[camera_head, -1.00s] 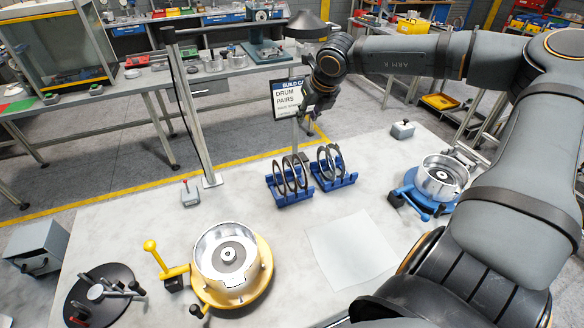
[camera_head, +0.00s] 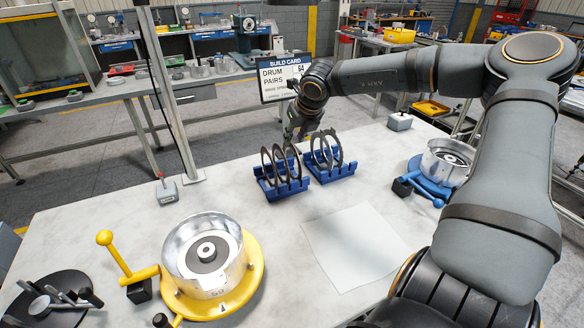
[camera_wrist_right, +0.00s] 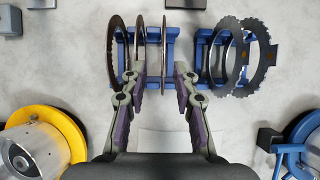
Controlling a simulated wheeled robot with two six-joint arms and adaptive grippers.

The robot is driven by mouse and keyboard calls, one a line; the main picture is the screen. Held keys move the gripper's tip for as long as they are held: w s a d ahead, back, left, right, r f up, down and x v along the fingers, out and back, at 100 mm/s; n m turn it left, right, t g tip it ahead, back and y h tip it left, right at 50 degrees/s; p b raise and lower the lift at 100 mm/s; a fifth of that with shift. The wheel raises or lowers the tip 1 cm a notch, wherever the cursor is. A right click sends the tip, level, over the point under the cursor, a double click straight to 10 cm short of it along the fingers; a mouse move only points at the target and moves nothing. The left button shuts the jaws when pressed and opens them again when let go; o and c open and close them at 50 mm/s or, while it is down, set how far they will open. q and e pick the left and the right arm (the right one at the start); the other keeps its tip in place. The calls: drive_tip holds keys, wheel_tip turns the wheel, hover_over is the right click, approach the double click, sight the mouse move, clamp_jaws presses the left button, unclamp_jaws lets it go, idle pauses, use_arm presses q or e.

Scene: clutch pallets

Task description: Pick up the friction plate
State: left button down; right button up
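Two blue racks stand side by side on the table, the left rack (camera_head: 285,191) and the right rack (camera_head: 336,174). The left one holds thin upright rings: a dark ring (camera_wrist_right: 111,55) tilted toward the wrist camera, and others nearly edge-on, including a plate (camera_wrist_right: 164,42). The right rack holds toothed steel rings (camera_wrist_right: 227,84). Which ring is the friction plate I cannot tell for sure. My right gripper (camera_wrist_right: 161,76) is open and empty above the left rack, with the edge-on plate between and just beyond its fingertips. It shows in the head view (camera_head: 292,138). My left gripper is out of view.
A silver drum on a yellow base (camera_head: 252,284) with a yellow handle stands front left. Another drum on a blue base (camera_head: 425,181) stands right. A white sheet (camera_head: 352,247) lies in front of the racks. A build card sign (camera_head: 272,84) stands behind.

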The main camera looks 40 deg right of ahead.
sight(292, 148)
drive_tip(key=p+x, duration=0.1)
drive_tip(key=x, duration=0.1)
drive_tip(key=p+x, duration=0.1)
drive_tip(key=x, duration=0.2)
drive_tip(key=p+x, duration=0.1)
drive_tip(key=x, duration=0.2)
drive_tip(key=shift+s+d, duration=0.15)
drive_tip(key=shift+d, duration=0.15)
drive_tip(key=shift+s, duration=0.15)
drive_tip(key=shift+c, duration=0.9)
clamp_jaws()
